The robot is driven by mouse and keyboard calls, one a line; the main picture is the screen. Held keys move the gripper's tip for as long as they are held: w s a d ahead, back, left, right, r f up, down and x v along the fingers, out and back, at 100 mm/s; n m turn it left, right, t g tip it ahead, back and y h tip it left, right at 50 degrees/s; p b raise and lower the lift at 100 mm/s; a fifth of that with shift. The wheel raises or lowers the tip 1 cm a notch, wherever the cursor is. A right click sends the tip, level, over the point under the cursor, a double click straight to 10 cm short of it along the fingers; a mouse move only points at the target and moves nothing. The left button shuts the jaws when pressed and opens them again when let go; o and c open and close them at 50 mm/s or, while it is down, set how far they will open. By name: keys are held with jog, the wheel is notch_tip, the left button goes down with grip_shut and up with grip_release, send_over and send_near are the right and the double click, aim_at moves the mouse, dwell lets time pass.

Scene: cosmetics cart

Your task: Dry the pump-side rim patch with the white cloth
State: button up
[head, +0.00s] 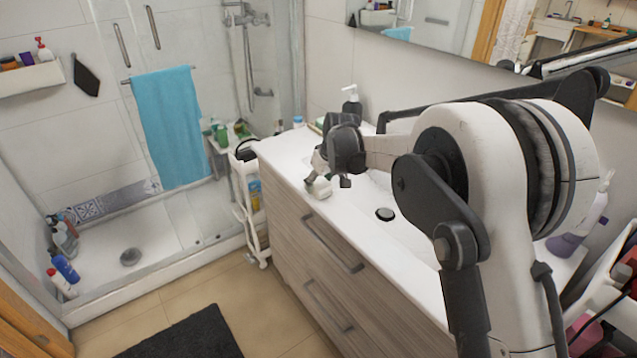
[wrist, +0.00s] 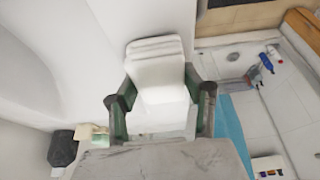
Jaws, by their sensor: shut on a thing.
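The white cloth (head: 320,188) is a folded, block-like pad at the front left of the white washbasin counter (head: 284,150). In the wrist view the cloth (wrist: 157,72) sits between the dark fingers of my gripper (wrist: 161,106). In the head view my gripper (head: 328,182) is shut on it, low at the counter's front edge. I cannot tell whether the cloth touches the surface. A dark bottle with a white pump (head: 352,102) stands at the back by the wall, apart from my gripper. No wet patch on the rim can be made out; my arm hides part of the basin.
A black drain (head: 385,214) shows in the basin. A white trolley (head: 250,205) stands left of the drawer cabinet (head: 315,262). A purple-and-white bottle (head: 580,228) is at the right. A blue towel (head: 170,125) hangs on the shower glass. Small items stand near the pump bottle.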

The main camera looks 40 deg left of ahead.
aim_at(299, 174)
jog(key=shift+f, duration=0.15)
jog(key=shift+w+a, duration=0.25)
jog(key=shift+a, duration=0.55)
jog(key=shift+w+a, duration=0.3)
jog(key=shift+a, duration=0.45)
jog(key=shift+w+a, duration=0.25)
jog(key=shift+a, duration=0.55)
